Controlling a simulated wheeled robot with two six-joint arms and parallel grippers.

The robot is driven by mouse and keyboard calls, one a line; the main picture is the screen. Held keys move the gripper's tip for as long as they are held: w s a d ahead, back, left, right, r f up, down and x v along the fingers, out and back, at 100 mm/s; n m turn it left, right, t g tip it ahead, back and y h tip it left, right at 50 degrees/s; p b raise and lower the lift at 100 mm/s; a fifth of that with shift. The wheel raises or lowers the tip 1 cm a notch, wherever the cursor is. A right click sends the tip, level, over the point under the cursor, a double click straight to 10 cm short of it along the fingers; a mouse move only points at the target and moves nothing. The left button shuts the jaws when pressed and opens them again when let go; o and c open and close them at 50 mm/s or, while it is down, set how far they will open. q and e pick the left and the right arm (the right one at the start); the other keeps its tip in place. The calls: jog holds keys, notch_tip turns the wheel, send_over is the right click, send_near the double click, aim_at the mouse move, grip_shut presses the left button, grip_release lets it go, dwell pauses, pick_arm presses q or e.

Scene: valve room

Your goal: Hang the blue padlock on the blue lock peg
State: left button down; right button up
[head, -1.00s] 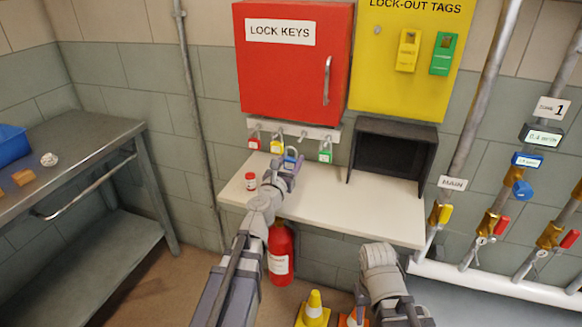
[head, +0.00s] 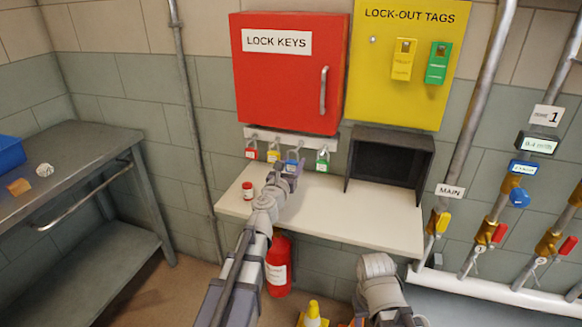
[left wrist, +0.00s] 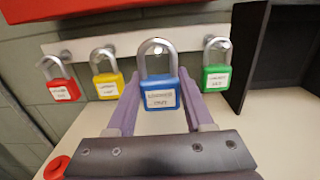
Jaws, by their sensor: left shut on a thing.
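The blue padlock (head: 292,159) is held upright between the fingers of my left gripper (head: 289,169), in front of the white peg rail (head: 310,145). In the left wrist view the blue padlock (left wrist: 161,93) has its shackle up, in front of the rail (left wrist: 84,48), between the yellow and green padlocks. A grey peg end shows inside the shackle loop; I cannot tell whether the shackle is around the blue lock peg or only in front of it. My right gripper is out of view; part of my right arm shows at the bottom.
Red (left wrist: 62,84), yellow (left wrist: 107,80) and green (left wrist: 216,77) padlocks hang on neighbouring pegs. The red lock-key cabinet (head: 285,85) is above the rail. A small red-capped jar (head: 248,190) stands on the white shelf (head: 340,216), with an open black box (head: 390,165) to the right.

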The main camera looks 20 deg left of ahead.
pick_arm(q)
jog(key=shift+w+d+f, duration=0.1)
jog(key=shift+w+f, duration=0.05)
jog(key=shift+w, duration=1.9)
jog(key=shift+w+f+b, duration=0.45)
jog(key=shift+w+b, duration=0.15)
jog(key=shift+w, duration=0.05)
jog(key=shift+c, duration=1)
grip_release()
